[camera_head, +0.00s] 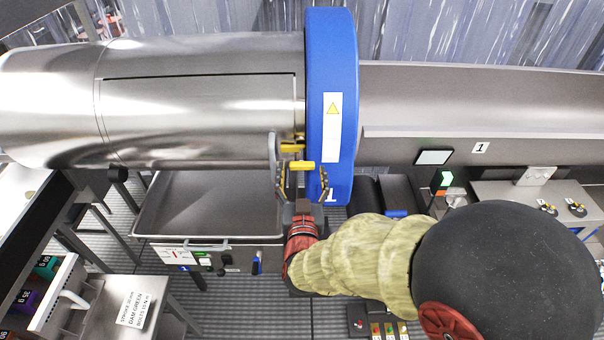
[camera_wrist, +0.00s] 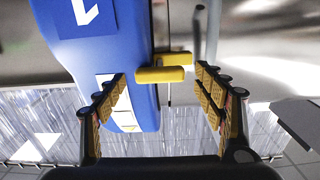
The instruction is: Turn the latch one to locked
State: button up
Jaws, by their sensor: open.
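A latch with yellow handle parts (camera_head: 302,166) sits at the right end of the steel drum (camera_head: 200,120), beside the blue ring (camera_head: 333,60). Its yellow bar lies roughly level, and a second yellow piece shows just above it. My gripper (camera_head: 301,178) reaches up from below, open, with one finger on each side of the bar. In the wrist view the yellow latch (camera_wrist: 162,74) appears between the tips of my open gripper (camera_wrist: 160,77), with clear gaps to both fingers. I cannot tell whether the bar is within the fingers' depth.
A grey bent handle (camera_head: 272,150) stands close left of the latch. A steel tray (camera_head: 215,205) lies below the drum. A steel trough (camera_head: 440,110) runs to the right of the ring. A control panel (camera_head: 550,205) stands at the right.

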jog(key=s, duration=1.2)
jog(key=shift+a, duration=0.2)
